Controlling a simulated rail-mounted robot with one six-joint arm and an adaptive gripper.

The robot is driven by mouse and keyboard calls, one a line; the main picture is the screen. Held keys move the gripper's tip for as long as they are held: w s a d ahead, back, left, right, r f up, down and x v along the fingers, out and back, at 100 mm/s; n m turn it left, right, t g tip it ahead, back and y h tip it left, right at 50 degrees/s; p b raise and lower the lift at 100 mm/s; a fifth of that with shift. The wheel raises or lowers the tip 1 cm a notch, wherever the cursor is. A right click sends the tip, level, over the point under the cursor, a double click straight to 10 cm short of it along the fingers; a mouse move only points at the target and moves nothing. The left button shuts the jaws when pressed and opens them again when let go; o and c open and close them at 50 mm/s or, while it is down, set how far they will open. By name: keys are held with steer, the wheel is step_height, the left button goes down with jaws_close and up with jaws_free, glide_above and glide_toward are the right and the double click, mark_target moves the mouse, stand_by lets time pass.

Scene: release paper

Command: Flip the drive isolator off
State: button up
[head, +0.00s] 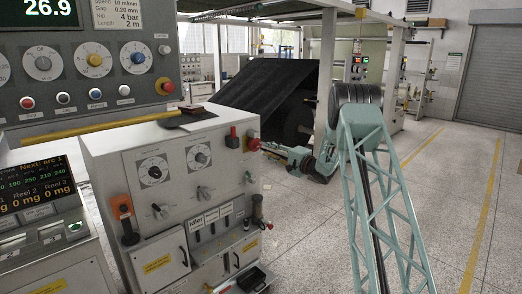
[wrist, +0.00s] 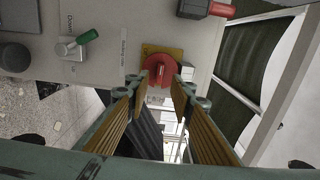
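A red rotary knob on a yellow plate, seemingly the drive isolator (wrist: 162,67), is on a pale grey panel in the wrist view. In the head view the red knob (head: 253,144) is at the right edge of the grey cabinet. My gripper (wrist: 161,82) is open, with its two ribbed pads apart. Its fingertips stand to the left and right of the knob, close to it; whether they touch it I cannot tell. In the head view my gripper (head: 264,147) reaches the knob from the right, its fingertips small and partly unclear.
A red-handled switch (wrist: 213,8) on a dark box sits near the knob, also seen in the head view (head: 233,138). The grey cabinet (head: 117,160) carries dials and levers. Open floor (head: 300,228) lies right of it.

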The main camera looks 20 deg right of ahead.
mark_target(259, 146)
steer(key=shift+b+x, duration=0.6)
steer(key=shift+x, duration=2.35)
steer(key=shift+c, duration=0.9)
jaws_close()
